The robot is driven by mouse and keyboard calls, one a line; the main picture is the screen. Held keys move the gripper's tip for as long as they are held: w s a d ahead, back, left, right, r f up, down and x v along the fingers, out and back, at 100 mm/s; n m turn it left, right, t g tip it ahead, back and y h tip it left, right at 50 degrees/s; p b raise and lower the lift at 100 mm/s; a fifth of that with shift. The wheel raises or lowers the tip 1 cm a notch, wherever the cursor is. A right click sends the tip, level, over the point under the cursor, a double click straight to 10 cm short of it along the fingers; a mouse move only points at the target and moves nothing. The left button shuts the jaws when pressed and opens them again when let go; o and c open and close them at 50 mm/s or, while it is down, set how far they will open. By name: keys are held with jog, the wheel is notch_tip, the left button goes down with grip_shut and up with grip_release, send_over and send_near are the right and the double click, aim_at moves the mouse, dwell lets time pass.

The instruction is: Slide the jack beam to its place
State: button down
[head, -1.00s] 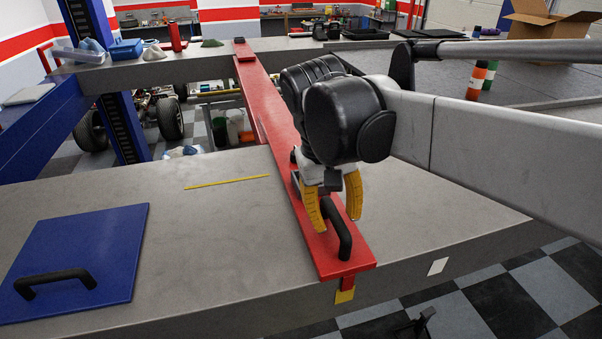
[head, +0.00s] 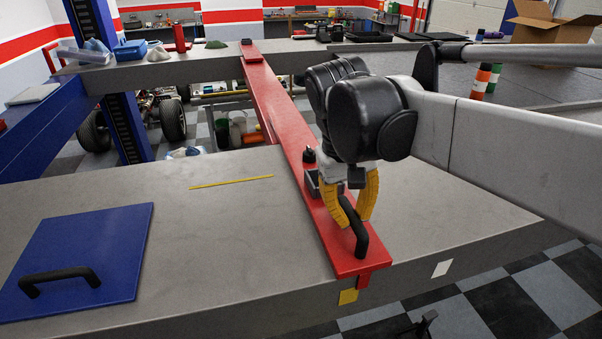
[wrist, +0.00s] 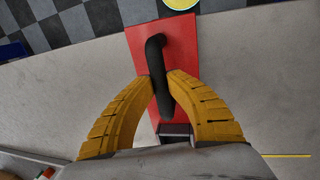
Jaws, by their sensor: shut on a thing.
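The red jack beam (head: 275,108) spans from the near grey runway (head: 120,180) to the far grey runway (head: 190,66). Its black handle (head: 361,241) stands on the near end. My gripper (head: 358,214) is shut on this handle with its yellow fingers; the wrist view shows a finger on each side of the handle (wrist: 156,55). A red tab (head: 363,282) hangs from the beam's near end over the runway's edge. It is just right of a yellow mark (head: 348,297) and well left of a white mark (head: 441,268) on the edge face.
A blue plate (head: 85,245) with a black handle lies on the near runway at left. A thin yellow strip (head: 231,182) lies left of the beam. The runway right of the beam looks clear. Small items and a blue box (head: 130,49) stand on the far runway.

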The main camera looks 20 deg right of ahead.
jog(key=d+b, duration=0.3)
jog(key=d, duration=3.8)
jog(key=shift+d+b, duration=0.4)
jog(key=c, duration=1.3)
grip_release()
jog(key=shift+d, duration=0.15)
jog(key=shift+d+f, duration=0.1)
jog(key=shift+d, duration=0.1)
jog(key=shift+a+r, duration=0.2)
jog(key=shift+a, duration=0.05)
jog(key=shift+r, duration=0.4)
notch_tip(320, 180, up, 11)
jog(key=a, duration=0.2)
jog(key=shift+f, duration=0.15)
